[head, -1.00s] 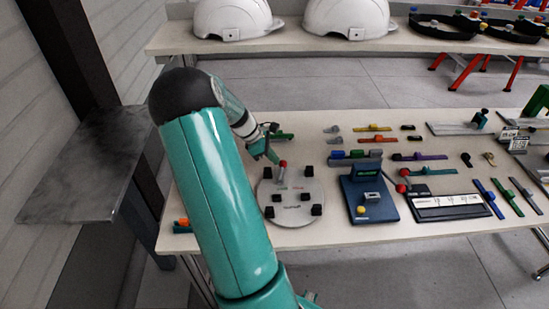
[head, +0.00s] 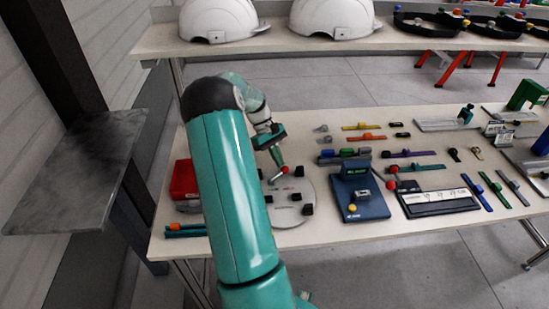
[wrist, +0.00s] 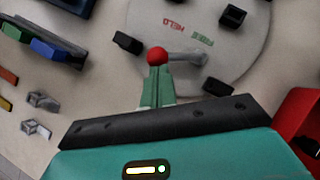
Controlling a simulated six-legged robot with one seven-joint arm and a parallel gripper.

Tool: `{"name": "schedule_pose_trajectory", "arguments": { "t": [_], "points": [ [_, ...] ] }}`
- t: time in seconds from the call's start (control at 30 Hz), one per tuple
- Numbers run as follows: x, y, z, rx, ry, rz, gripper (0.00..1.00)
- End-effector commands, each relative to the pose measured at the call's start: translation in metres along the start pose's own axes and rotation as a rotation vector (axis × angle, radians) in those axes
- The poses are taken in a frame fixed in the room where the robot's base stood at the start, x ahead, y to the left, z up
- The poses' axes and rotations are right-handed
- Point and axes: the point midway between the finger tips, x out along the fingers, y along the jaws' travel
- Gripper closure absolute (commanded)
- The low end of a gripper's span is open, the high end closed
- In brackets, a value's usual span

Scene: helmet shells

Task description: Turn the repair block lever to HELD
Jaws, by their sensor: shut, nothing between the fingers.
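The repair block is a round pale plate (head: 300,190) with several black blocks, partly hidden by my arm in the head view. Its grey lever (wrist: 185,57) ends in a red ball and points left from its pivot in the wrist view. The red ball also shows in the head view (head: 285,169). Red HELD lettering (wrist: 172,25) is nearer the ball than green FREE lettering (wrist: 202,40). My gripper (wrist: 158,75) is shut and empty, its fingertips right at the ball; I cannot tell whether they touch. It also shows in the head view (head: 280,163).
A red bin (head: 184,179) stands left of the plate, close to my gripper in the wrist view. A blue fixture (head: 360,205) and a labelled black-and-white board (head: 440,200) lie to the right. Small coloured parts lie behind. White helmet shells (head: 218,18) stand on the far bench.

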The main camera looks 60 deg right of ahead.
Motion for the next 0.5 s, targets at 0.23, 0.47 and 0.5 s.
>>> {"name": "schedule_pose_trajectory", "arguments": {
  "t": [0.23, 0.47, 0.5],
  "points": [
    [0.0025, 0.0014, 0.0029, 0.05, -0.001, -0.033, 1.0],
    [0.0031, 0.0015, 0.0035, 0.057, -0.002, -0.038, 1.0],
    [0.0031, 0.0015, 0.0036, 0.057, -0.002, -0.038, 1.0]
  ]
}}
